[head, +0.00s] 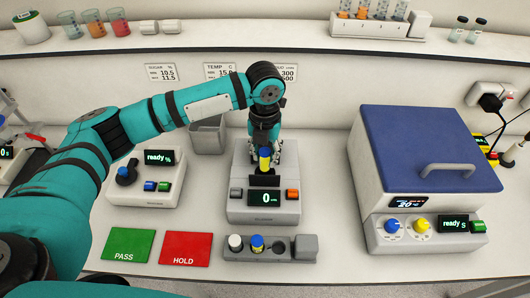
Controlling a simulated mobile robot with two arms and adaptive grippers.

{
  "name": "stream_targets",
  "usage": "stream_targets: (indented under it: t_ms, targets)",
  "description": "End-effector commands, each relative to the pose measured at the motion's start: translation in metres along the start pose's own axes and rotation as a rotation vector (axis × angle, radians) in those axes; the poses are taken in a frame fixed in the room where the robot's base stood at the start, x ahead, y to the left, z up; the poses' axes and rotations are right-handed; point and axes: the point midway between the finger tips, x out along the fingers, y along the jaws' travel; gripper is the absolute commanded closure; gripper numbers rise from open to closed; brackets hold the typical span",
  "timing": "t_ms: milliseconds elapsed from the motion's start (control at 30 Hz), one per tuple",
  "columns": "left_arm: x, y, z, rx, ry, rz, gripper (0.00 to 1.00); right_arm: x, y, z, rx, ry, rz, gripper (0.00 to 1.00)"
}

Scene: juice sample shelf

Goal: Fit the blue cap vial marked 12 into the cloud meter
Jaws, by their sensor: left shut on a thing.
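A vial with a blue cap and yellow contents (265,160) is upright over the back part of the cloud meter (240,208), the middle device with a display reading 0. My left gripper (264,151) reaches in from above and behind and is shut on this vial. I cannot tell whether the vial's lower end is inside the meter's opening or just above it. Its number cannot be read. A second blue-capped vial (257,243) stands in the grey rack (306,247) in front of the meter. My right gripper is not in view.
A white-capped vial (235,242) stands in the rack's left end. Green PASS (128,243) and red HOLD (186,247) pads lie left of it. A device reading ready (147,186) is left; a large blue-lidded device (425,140) is right. A grey bin (207,137) stands behind.

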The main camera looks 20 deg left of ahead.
Motion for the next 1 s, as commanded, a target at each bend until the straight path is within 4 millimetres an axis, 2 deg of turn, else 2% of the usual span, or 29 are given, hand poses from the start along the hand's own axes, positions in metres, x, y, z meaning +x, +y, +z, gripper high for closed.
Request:
stream_targets:
  t_ms: [33, 133, 200, 600, 1000]
  targets:
    - [0.008, 0.000, 0.000, 0.000, 0.000, 0.000, 1.00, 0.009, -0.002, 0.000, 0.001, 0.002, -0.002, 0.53]
    - [0.015, 0.000, 0.000, 0.000, 0.000, 0.000, 1.00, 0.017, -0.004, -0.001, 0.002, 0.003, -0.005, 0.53]
    - [0.010, 0.000, 0.000, 0.000, 0.000, 0.000, 1.00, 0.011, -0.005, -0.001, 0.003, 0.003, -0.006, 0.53]
    - [0.009, -0.001, 0.000, 0.000, 0.001, 0.000, 1.00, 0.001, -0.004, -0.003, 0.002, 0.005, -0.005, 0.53]
    - [0.010, -0.001, 0.000, 0.000, 0.000, 0.000, 1.00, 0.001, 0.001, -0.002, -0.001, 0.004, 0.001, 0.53]
